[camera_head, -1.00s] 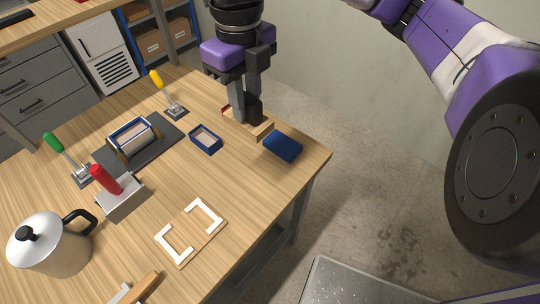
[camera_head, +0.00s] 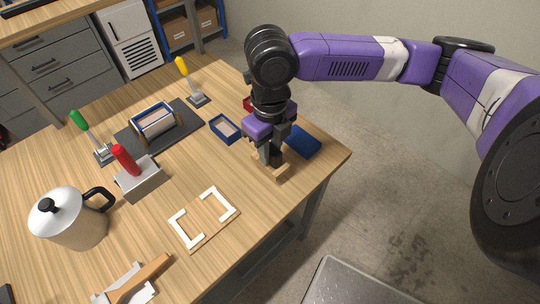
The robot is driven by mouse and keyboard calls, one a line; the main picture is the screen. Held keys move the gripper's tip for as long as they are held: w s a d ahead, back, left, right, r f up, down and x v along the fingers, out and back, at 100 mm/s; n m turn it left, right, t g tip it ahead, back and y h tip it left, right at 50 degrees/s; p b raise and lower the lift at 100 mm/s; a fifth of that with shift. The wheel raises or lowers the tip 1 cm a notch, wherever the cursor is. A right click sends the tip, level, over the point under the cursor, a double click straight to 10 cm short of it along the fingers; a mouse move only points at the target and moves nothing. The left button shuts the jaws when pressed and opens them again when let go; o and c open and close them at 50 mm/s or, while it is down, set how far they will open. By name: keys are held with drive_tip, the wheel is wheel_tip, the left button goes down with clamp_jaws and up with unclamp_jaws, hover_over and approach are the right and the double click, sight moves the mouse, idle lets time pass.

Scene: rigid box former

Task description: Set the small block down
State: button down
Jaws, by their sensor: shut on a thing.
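My gripper (camera_head: 268,155) points down at the right part of the table, shut on a dark upright part of the small block. The small block's light wooden part (camera_head: 281,173) shows below and in front of the fingers. The fingers hide much of it. I cannot tell whether its underside touches the table (camera_head: 255,250). The block is beside the blue box (camera_head: 302,141), on its near-left side, and right of the open blue tray (camera_head: 225,129).
A red piece (camera_head: 248,104) is partly hidden behind my gripper. A wooden board with white corner pieces (camera_head: 203,219) lies in front. A metal pot (camera_head: 75,222), a red-handled tool (camera_head: 138,177) and a clamped fixture (camera_head: 154,122) stand left. The table's right edge is close.

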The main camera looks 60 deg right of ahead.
drive_tip(key=shift+f, duration=1.45)
drive_tip(key=shift+f, duration=0.15)
drive_tip(key=c, duration=1.2)
unclamp_jaws()
